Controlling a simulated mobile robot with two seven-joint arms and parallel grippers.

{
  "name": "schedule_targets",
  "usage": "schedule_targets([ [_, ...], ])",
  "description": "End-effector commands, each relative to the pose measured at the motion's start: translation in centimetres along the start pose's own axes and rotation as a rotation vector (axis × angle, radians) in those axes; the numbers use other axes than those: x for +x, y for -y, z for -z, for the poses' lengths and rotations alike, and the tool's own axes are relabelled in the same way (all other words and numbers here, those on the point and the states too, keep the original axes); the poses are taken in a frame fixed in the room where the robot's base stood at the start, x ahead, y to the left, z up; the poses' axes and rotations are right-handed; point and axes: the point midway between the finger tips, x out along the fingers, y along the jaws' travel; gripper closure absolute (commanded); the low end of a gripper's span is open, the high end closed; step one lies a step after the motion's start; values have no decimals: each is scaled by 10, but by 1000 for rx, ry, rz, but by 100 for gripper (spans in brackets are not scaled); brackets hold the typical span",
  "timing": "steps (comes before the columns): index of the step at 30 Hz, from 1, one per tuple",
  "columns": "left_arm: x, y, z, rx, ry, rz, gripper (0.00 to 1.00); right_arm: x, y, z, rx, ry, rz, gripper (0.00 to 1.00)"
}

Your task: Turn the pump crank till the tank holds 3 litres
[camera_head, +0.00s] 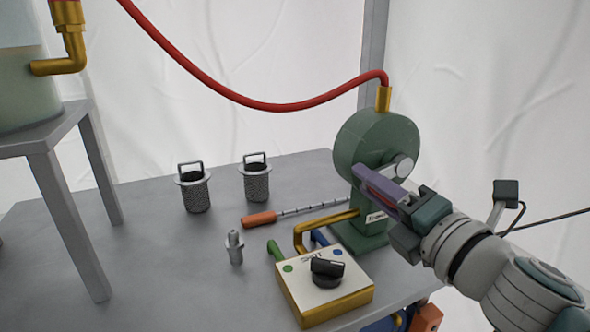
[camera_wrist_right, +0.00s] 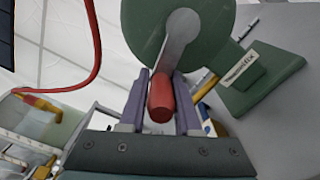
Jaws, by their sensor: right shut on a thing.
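The green pump (camera_head: 362,143) stands at the right of the grey table. Its grey crank arm (camera_wrist_right: 183,35) ends in a red handle (camera_wrist_right: 161,98), which lies between the purple fingers of my right gripper (camera_wrist_right: 161,92). The right gripper (camera_head: 375,185) is shut on this handle at the pump's front. The tank (camera_head: 25,90) stands on a raised grey stand at the upper left, partly cut off by the frame, with pale greenish liquid inside. No litre marks are readable on the part in view. My left gripper is out of view.
A valve box (camera_head: 325,295) with a black knob sits in front of the pump. Two mesh baskets (camera_head: 196,192), a grey nozzle-like part (camera_head: 235,247) and an orange-handled rod (camera_head: 260,219) are on the table. A red hose (camera_head: 270,106) hangs above from the pump's top.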

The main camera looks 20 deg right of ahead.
Motion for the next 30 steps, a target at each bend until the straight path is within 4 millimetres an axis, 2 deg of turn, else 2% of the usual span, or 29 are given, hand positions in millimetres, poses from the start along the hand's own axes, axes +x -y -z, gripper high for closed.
schedule_targets([
  [1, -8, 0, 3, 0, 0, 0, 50, 1, -7, -6, 30, 8, -1, 100],
  [10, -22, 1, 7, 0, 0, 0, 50, 0, -12, -8, 167, 8, 0, 100],
  [29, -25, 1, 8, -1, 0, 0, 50, 0, -11, -8, 210, 9, 1, 100],
  [30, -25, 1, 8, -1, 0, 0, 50, 0, -11, -8, 210, 9, 1, 64],
])
